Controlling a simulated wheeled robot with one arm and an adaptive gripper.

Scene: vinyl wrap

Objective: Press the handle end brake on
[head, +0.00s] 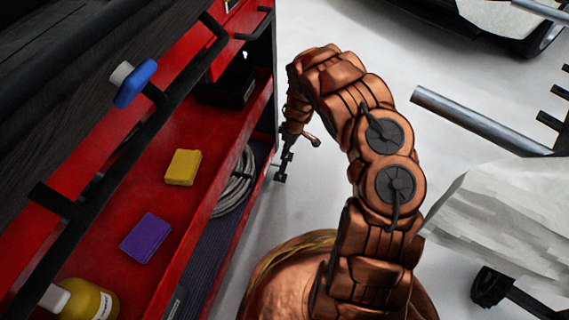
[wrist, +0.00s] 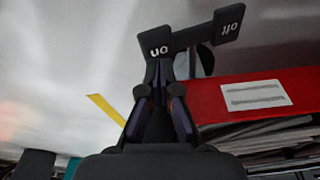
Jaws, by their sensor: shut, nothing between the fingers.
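The brake is a black two-ended rocker pedal (wrist: 193,40) in the wrist view, its white lettering upside down. The "on" pad (wrist: 159,50) is at its left end and the "off" pad (wrist: 229,23) at its upper right end. My gripper (wrist: 161,72) is shut and empty, its fingertips lined up with the "on" pad. They look very close to it; I cannot tell whether they touch.
A blue-and-white knob (head: 134,83) sits on the cart's rail. A silvery wrapped piece (head: 505,215) is at right. Pale floor lies between.

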